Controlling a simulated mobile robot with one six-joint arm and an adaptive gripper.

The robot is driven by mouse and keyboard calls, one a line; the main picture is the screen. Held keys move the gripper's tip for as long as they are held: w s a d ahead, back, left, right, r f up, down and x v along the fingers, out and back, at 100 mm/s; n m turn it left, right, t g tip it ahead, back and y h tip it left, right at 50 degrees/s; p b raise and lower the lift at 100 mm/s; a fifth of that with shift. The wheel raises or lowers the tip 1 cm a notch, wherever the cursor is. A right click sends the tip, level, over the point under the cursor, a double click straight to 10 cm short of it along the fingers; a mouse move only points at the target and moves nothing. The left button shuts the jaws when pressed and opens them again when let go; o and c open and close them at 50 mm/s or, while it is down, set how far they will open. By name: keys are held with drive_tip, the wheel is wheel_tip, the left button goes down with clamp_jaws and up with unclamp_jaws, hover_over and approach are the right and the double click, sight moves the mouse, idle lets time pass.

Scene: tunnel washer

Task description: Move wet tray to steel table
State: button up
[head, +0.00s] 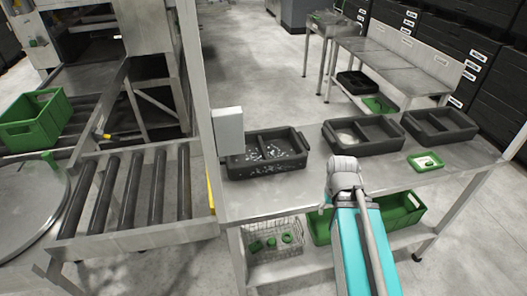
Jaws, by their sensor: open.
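A dark two-compartment tray (233,167) with pale, glinting specks like water drops stands at the left of the near steel table (275,195). A second dark tray (385,146) in the middle has a pale patch in its left compartment. A third dark tray (463,137) at the right looks empty. A second steel table (385,72) stands farther back. My teal and grey arm rises from the bottom in front of the near table. My gripper's fingers do not show, and nothing is seen held.
A post with a grey box (228,131) rises beside the speckled tray. A small green tray (426,163) lies at right. A wire basket (274,257) and green crate (405,218) sit below. Left are a roller conveyor (155,190) and green crate (36,130).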

sight(264, 149)
drive_tip(key=shift+a, duration=0.3)
drive_tip(key=w+a+r+p, duration=0.2)
drive_tip(key=w, duration=0.1)
drive_tip(key=w+a+r+n+t+p, duration=0.1)
drive_tip(key=w+a+r+p, duration=0.1)
drive_tip(key=w+r+p, duration=0.1)
drive_tip(key=w+a+r+t+p, duration=0.1)
drive_tip(key=w+a+r+p, duration=0.1)
drive_tip(key=w+a, duration=0.1)
drive_tip(key=shift+w+a+r+n, duration=0.1)
drive_tip(key=shift+w+r+n, duration=0.1)
drive_tip(key=shift+w, duration=0.2)
drive_tip(key=shift+w+r+n, duration=0.15)
drive_tip(key=shift+w+n, duration=0.05)
drive_tip(key=shift+w, duration=0.15)
drive_tip(key=w+a+r+n+t+p, duration=0.1)
drive_tip(key=w+a+r+p, duration=0.2)
drive_tip(key=a, duration=0.3)
drive_tip(key=w+a+r+t+y+p, duration=0.1)
drive_tip(key=w+a+r+p, duration=0.3)
drive_tip(key=w+a, duration=0.2)
drive_tip(key=shift+w+a+r+n, duration=0.2)
drive_tip(key=shift+a+r+n, duration=0.2)
drive_tip(key=shift+a, duration=0.2)
drive_tip(key=shift+f, duration=0.1)
